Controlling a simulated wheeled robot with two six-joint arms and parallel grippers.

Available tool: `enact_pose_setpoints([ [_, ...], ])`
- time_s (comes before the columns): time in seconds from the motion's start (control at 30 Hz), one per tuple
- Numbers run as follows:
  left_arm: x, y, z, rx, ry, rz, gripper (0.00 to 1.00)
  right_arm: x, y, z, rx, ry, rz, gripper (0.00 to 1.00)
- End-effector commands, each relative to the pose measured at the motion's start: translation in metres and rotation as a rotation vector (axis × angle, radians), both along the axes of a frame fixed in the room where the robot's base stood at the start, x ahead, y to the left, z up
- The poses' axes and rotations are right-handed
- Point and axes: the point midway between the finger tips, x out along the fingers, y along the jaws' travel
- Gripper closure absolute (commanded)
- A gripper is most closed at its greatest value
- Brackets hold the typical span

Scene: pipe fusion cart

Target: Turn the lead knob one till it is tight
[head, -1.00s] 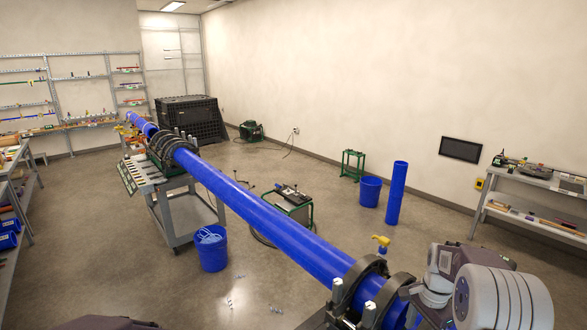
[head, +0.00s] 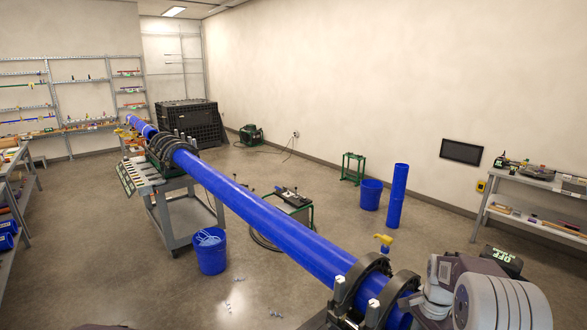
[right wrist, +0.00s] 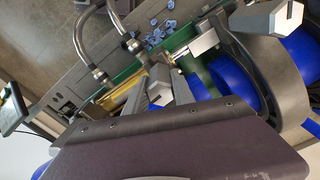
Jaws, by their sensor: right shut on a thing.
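A long blue pipe (head: 265,225) runs diagonally to the black clamp rings (head: 362,287) at the lower right. Silver clamp knobs (head: 338,291) show at the near side of the rings. My right gripper (right wrist: 158,88) is shut on a small pale knob (right wrist: 160,96), mostly hidden between its grey fingers. In the right wrist view, a large silver knob (right wrist: 281,16) and another silver part (right wrist: 197,42) sit beside the clamp ring (right wrist: 258,70), apart from the fingers. My left gripper is out of view.
Two curved metal hoses (right wrist: 97,72) stand close to my right gripper. A yellow-topped item (head: 383,240) is behind the rings. A blue bucket (head: 210,250) and a grey cart (head: 182,225) stand further off.

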Motion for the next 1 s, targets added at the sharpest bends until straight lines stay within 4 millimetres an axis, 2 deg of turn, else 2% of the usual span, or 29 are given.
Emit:
enact_pose_setpoints([
  [0.2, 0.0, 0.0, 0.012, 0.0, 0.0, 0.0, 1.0, 0.0, 0.0, 0.001, 0.001, 0.001, -0.244, 1.0],
  [0.43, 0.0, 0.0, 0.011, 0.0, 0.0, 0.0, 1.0, 0.0, 0.0, 0.0, 0.0, 0.0, -0.266, 1.0],
  [0.63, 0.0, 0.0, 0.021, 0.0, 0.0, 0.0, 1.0, 0.0, 0.0, 0.001, 0.0, 0.0, -0.498, 1.0],
  [0.87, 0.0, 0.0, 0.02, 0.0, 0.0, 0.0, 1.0, 0.0, -0.001, 0.0, -0.002, 0.0, -0.522, 1.0],
  [1.0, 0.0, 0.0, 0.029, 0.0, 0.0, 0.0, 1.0, 0.0, -0.001, 0.002, -0.002, 0.001, -0.686, 1.0],
])
